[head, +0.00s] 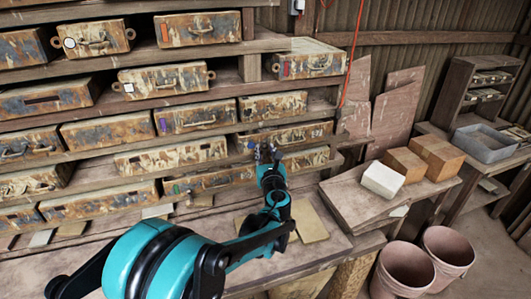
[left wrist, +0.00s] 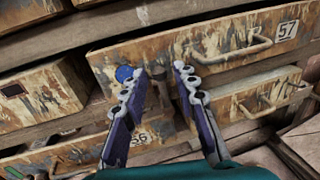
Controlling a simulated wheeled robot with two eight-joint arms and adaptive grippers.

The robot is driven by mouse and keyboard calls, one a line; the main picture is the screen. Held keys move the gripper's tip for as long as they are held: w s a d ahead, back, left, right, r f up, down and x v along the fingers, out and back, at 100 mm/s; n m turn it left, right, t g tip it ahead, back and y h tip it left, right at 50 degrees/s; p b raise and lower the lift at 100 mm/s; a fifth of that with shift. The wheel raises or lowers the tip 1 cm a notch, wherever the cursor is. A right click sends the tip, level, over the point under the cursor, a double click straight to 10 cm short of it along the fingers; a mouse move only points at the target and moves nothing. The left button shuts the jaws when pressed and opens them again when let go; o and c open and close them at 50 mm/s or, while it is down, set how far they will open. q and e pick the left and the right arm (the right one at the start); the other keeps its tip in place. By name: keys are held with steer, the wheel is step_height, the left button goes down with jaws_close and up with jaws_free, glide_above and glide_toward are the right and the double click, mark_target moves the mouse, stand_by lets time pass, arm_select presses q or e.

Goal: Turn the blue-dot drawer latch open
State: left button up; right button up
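The blue dot (left wrist: 124,74) shows on the left part of a rusty, mottled drawer front in the left wrist view, just left of my left finger. This drawer (left wrist: 230,38) has a bar handle (left wrist: 232,52) and a label reading 57. My left gripper (left wrist: 160,72) is open, its two fingers apart in front of the drawer's left part. In the head view my left gripper (head: 264,150) is at the right end of a lower shelf row, in front of the drawer (head: 305,134). My right gripper is out of view.
Wooden shelves (head: 240,122) hold several similar drawers around the gripper. A bench (head: 345,205) to the right carries a white block (head: 382,180) and wooden boxes (head: 405,164). Two pinkish buckets (head: 403,270) stand below it. A red cord (head: 350,60) hangs right of the shelves.

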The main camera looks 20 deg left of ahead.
mark_target(249, 154)
arm_select(q)
jaws_close()
steer(key=shift+s+a+n, duration=0.1)
steer(key=shift+s+n, duration=0.05)
steer(key=shift+n, duration=0.15)
steer(key=a+n+b, duration=0.1)
steer(key=n, duration=0.2)
steer(key=s+a+f+n+y+b, duration=0.1)
steer(key=n, duration=0.1)
steer(key=s+a+f+n+t+b, duration=0.1)
steer(key=n, duration=0.2)
steer(key=shift+n+y+b, duration=0.3)
steer(key=shift+b, duration=0.1)
steer(key=n, duration=0.1)
steer(key=f+n+b, duration=0.1)
steer(key=n, duration=0.1)
steer(key=f+n+y+b, duration=0.1)
steer(key=n, duration=0.1)
steer(key=shift+s+a, duration=0.25)
steer(key=shift+a, duration=0.15)
steer(key=shift+s+a+f+n+g+y+b, duration=0.15)
steer(key=shift+f+n+y+b, duration=0.35)
steer(key=shift+n, duration=1)
steer(key=shift+w+f+n+g+y+b, duration=0.1)
steer(key=shift+f+n+g+y+b, duration=0.35)
steer(key=shift+n, duration=1.05)
steer(key=shift+f, duration=0.15)
